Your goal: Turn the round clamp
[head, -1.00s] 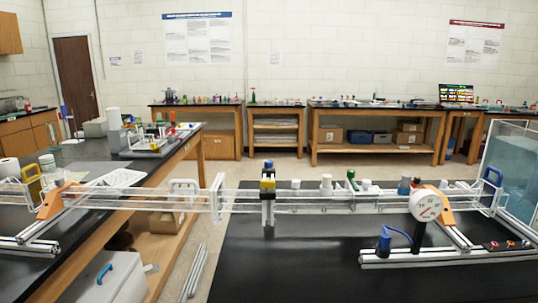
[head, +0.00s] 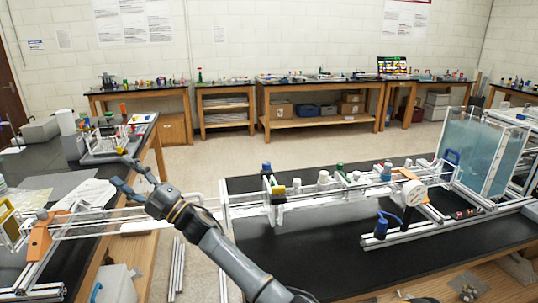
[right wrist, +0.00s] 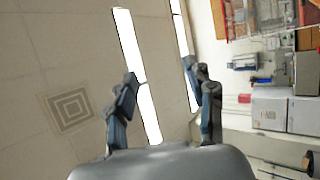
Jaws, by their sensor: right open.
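The extrusion frame stretches across both benches. A round white disc with red marks (head: 414,192) stands on its right part. I cannot tell for sure which part is the round clamp. My right gripper (head: 120,170) is raised over the left side of the frame, fingers spread and empty, well away from both parts. In the right wrist view the gripper (right wrist: 160,72) is open with only ceiling and room behind it. My left gripper is out of view.
A blue hooked part (head: 383,224) stands in front of the disc. A clear tank of bluish liquid (head: 480,150) stands at the right. An orange bracket (head: 40,238) holds the rail's left end. The black bench top (head: 310,250) is mostly bare in front of the rail.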

